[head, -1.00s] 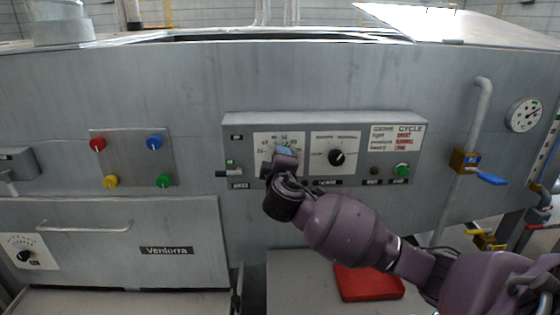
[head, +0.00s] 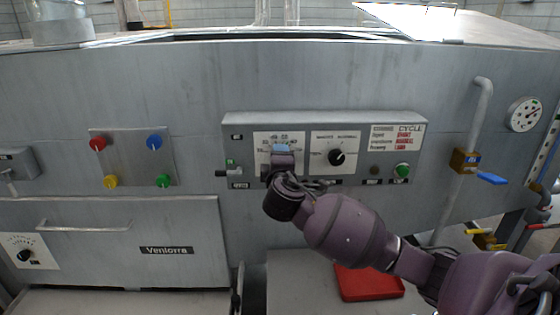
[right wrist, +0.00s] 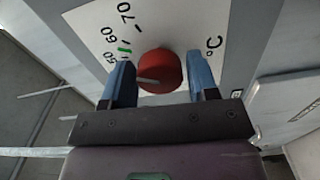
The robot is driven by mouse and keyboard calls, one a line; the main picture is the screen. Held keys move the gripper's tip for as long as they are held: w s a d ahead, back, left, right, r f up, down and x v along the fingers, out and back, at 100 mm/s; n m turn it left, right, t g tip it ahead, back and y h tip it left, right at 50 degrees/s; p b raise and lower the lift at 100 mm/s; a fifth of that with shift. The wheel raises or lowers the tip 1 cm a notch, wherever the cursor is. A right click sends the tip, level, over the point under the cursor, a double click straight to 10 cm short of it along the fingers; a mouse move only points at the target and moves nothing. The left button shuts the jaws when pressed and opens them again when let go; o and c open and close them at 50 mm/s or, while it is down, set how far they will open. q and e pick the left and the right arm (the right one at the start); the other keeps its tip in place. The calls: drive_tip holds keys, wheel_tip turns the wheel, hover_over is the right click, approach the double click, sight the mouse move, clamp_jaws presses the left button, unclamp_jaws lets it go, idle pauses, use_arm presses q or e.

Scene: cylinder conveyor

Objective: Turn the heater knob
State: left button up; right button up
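The heater knob (right wrist: 160,72) is red and round, with a pale pointer line towards the left in the right wrist view. In the head view my right gripper (head: 281,150) is in front of the dial plate (head: 268,139) at the left of the control panel and hides the knob. My left gripper is out of view.
A black knob (head: 336,157) on a second dial is just right of my gripper. A small lever (head: 228,173) is to its left, and a green button (head: 402,170) is farther right. A pipe with a blue-handled valve (head: 490,179) stands at the right.

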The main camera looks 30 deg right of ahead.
drive_tip(key=shift+o, duration=1.1)
drive_tip(key=shift+s, duration=0.1)
drive_tip(key=b+v, duration=0.1)
drive_tip(key=v, duration=0.9)
drive_tip(key=shift+s+a+b, duration=0.25)
drive_tip(key=shift+b, duration=0.15)
